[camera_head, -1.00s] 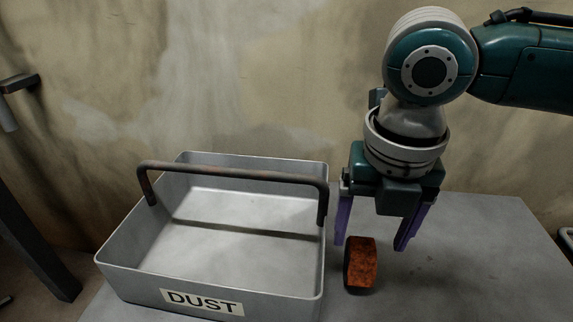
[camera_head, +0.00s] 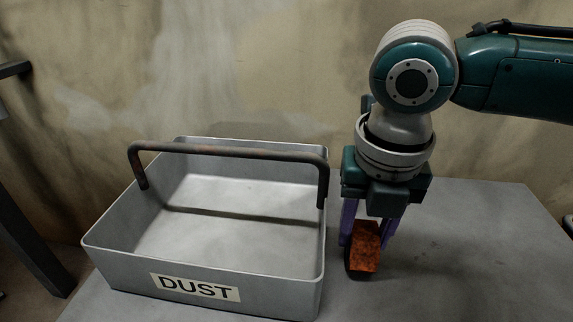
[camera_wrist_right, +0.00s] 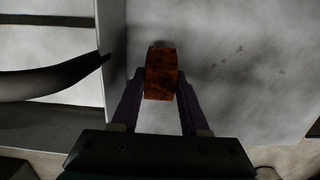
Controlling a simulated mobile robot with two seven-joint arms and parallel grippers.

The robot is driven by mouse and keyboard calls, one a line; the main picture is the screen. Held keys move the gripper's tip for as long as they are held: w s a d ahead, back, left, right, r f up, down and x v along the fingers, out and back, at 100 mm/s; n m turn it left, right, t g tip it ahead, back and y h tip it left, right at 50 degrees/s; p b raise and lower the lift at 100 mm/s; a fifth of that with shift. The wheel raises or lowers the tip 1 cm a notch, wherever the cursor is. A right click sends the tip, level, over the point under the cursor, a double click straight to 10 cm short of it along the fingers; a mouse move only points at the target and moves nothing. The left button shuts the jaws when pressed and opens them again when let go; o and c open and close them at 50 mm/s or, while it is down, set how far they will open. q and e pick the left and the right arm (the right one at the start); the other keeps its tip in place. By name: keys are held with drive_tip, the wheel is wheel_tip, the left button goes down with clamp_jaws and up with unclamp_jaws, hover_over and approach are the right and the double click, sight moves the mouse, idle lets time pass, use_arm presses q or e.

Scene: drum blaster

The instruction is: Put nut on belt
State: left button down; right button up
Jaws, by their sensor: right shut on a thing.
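The nut (camera_head: 364,247) is a rusty orange-brown block with a dark side, at the table's front to the right of the DUST tray. My right gripper (camera_head: 366,236) points down and is shut on the nut, with one purple finger on each side. In the right wrist view the nut (camera_wrist_right: 161,74) sits between the fingertips of the gripper (camera_wrist_right: 160,88). It is at or close to the table surface; I cannot tell whether it touches. No belt shows in these views. My left gripper is not in view.
A grey metal tray (camera_head: 120,262) labelled DUST, with a rusty bar handle (camera_head: 230,150), stands just left of the nut, and looks empty. The grey table (camera_head: 470,240) is clear to the right. A stained wall (camera_head: 270,70) stands behind.

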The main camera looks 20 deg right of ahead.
clamp_jaws()
idle(0.8)
